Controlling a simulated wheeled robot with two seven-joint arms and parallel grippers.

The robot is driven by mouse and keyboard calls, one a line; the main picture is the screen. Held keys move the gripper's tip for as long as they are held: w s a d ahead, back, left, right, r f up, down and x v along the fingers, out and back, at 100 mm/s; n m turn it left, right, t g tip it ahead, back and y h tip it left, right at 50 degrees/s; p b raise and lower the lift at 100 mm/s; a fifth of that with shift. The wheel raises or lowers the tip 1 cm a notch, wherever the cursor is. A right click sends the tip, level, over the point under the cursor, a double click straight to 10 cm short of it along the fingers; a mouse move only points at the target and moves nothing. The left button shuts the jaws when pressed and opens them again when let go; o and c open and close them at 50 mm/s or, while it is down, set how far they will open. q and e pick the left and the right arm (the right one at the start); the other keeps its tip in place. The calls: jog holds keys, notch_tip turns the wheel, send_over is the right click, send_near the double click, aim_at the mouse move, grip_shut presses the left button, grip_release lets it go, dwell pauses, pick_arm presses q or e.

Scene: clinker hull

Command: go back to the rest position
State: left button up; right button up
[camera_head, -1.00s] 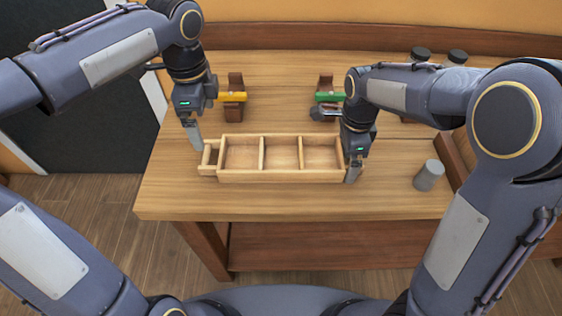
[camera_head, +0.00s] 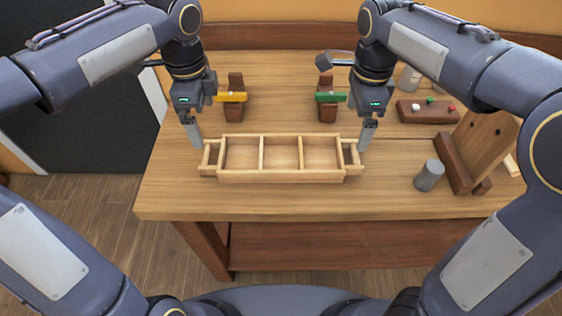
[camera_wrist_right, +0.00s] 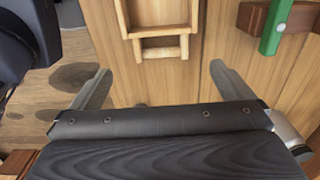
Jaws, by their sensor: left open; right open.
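A light wooden tray (camera_head: 280,176) with three compartments and a handle at each end rests on the workbench (camera_head: 300,202). My left gripper (camera_head: 195,138) is above and behind the tray's left handle, apart from it as far as I can tell. My right gripper (camera_head: 367,137) is just behind and above the right handle. In the right wrist view its two fingers (camera_wrist_right: 160,86) are spread wide with nothing between them, and the tray's end handle (camera_wrist_right: 160,54) lies beyond them. The gap between the left fingers is hard to see.
A yellow piece (camera_head: 231,97) and a green piece (camera_head: 329,97) sit on brown wooden holders behind the tray. A grey cylinder (camera_head: 429,175) and a slanted wooden board (camera_head: 484,142) stand at right. A brown block (camera_head: 426,111) with coloured knobs is behind. The bench front is clear.

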dwell(0.4)
pick_arm(q)
jog(key=s+a+f+n+t+h+p, duration=0.1)
jog(key=s+a+f+n+t+h, duration=0.1)
jog(key=s+n, duration=0.8)
jog(key=s+a+f+n+t+h+p, duration=0.1)
jog(key=s+a+n+t, duration=0.1)
jog(key=s+n, duration=0.7)
jog(key=shift+s+a+f+n+t+h, duration=0.4)
jog(key=shift+s+t, duration=0.4)
jog(key=shift+s, duration=0.35)
pick_arm(e)
jog(key=s+d+f+n+t+y, duration=0.1)
jog(key=s+d+n+t+y, duration=0.1)
jog(key=s+n, duration=0.6)
jog(key=s+d+f+n+t+y, duration=0.1)
jog(key=s+d+n+t, duration=0.1)
jog(key=s+n, duration=0.6)
jog(key=s+t, duration=0.1)
jog(key=s, duration=0.4)
jog(key=shift+s+d+f+t+y, duration=0.15)
jog(key=shift+d+f+t+y, duration=0.2)
jog(key=shift+t+y, duration=0.05)
pick_arm(q)
jog(key=shift+c, duration=0.4)
pick_arm(e)
jog(key=shift+c, duration=0.4)
